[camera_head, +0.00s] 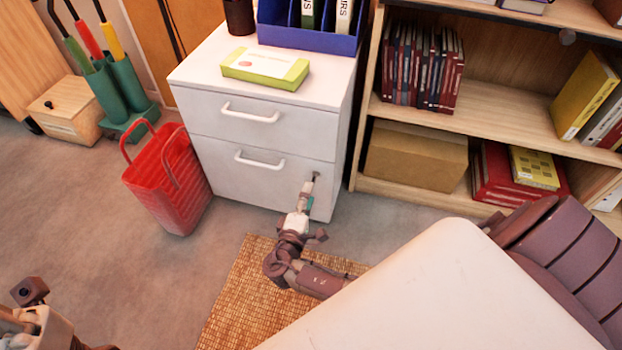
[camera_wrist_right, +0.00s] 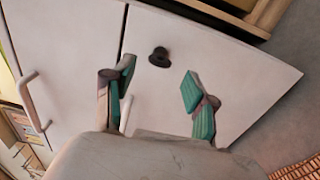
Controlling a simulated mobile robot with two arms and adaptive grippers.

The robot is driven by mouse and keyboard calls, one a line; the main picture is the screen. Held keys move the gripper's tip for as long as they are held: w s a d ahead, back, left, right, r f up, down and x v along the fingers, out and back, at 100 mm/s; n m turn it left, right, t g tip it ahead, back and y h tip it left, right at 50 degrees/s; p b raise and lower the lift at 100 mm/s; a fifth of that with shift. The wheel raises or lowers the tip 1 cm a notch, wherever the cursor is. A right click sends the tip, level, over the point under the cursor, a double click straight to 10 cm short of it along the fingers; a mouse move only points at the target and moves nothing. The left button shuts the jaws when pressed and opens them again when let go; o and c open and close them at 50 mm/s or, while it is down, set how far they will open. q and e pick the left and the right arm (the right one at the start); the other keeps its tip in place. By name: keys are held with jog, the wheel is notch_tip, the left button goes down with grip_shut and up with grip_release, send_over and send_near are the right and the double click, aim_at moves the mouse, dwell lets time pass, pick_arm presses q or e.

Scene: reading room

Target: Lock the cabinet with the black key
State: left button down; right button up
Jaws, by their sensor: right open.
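The white cabinet (camera_head: 262,161) has two drawers, both shut, each with a white handle. A small black piece (camera_wrist_right: 159,57) sticks out of the lower drawer front near its right edge; it looks like the black key's head at the lock, but I cannot tell key from lock. It also shows in the head view (camera_head: 315,176). My right gripper (camera_head: 309,190) is open in front of it. In the wrist view its teal fingertips (camera_wrist_right: 160,75) are apart on either side of the black piece, with nothing between them. My left arm's end (camera_head: 38,318) is partly cut off at the lower left.
A red basket (camera_head: 168,178) stands on the floor left of the cabinet. A wooden bookshelf (camera_head: 490,107) stands close on its right. A green-yellow box (camera_head: 265,68) and a blue file holder (camera_head: 310,35) are on top. A woven mat (camera_head: 232,300) and a white tabletop (camera_head: 440,290) are nearer me.

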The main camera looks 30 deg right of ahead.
jog(key=v, duration=0.8)
jog(key=shift+a, duration=0.1)
